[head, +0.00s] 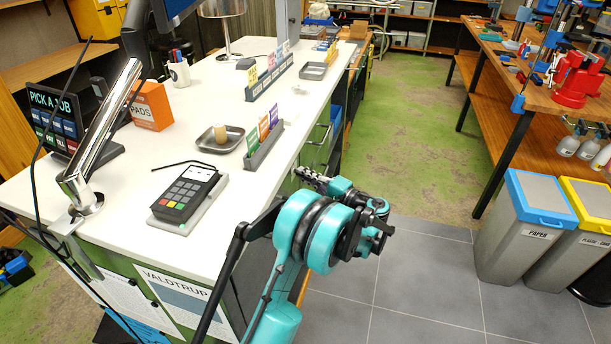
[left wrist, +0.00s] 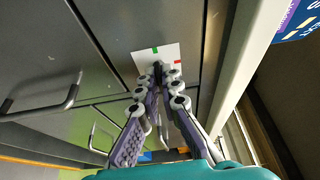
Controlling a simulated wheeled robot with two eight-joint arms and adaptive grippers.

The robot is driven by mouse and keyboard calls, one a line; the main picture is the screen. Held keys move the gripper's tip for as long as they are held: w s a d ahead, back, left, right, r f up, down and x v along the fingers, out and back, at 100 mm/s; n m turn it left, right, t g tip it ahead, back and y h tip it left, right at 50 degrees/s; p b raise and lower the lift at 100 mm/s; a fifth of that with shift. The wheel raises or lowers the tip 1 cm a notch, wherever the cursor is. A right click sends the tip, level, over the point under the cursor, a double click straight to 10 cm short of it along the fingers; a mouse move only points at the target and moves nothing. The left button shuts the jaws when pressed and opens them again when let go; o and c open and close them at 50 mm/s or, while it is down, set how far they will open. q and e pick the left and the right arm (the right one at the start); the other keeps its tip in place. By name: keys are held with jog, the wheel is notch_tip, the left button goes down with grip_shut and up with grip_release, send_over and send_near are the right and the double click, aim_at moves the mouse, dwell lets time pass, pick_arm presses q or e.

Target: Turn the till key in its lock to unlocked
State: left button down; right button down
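My left gripper (head: 312,178) is at the drawer side of the white counter. In the left wrist view its fingertips (left wrist: 160,78) are close together in front of a white lock plate (left wrist: 142,57) with a green mark at the top and a red mark at the right. A small dark piece, which looks like the till key (left wrist: 157,70), is between the fingertips, and they appear shut on it. The fingers hide most of the key and the lock, so its exact angle is unclear. My right gripper is not in view.
Grey drawer fronts with a bar handle (left wrist: 73,92) surround the lock plate. On the counter (head: 122,180) stand a card terminal (head: 183,195), a small metal tray (head: 221,140) and a card rack (head: 264,148). Grey floor is clear to the right, before the paper bin (head: 520,240).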

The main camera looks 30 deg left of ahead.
pick_arm(q)
jog(key=shift+a, duration=0.1)
jog(key=c, duration=1.7)
grip_release()
jog(key=d, duration=0.4)
jog(key=s+d, duration=0.1)
jog(key=d, duration=0.3)
jog(key=s+d, duration=0.1)
jog(key=d, duration=0.3)
jog(key=shift+f, duration=0.1)
jog(key=shift+a, duration=0.15)
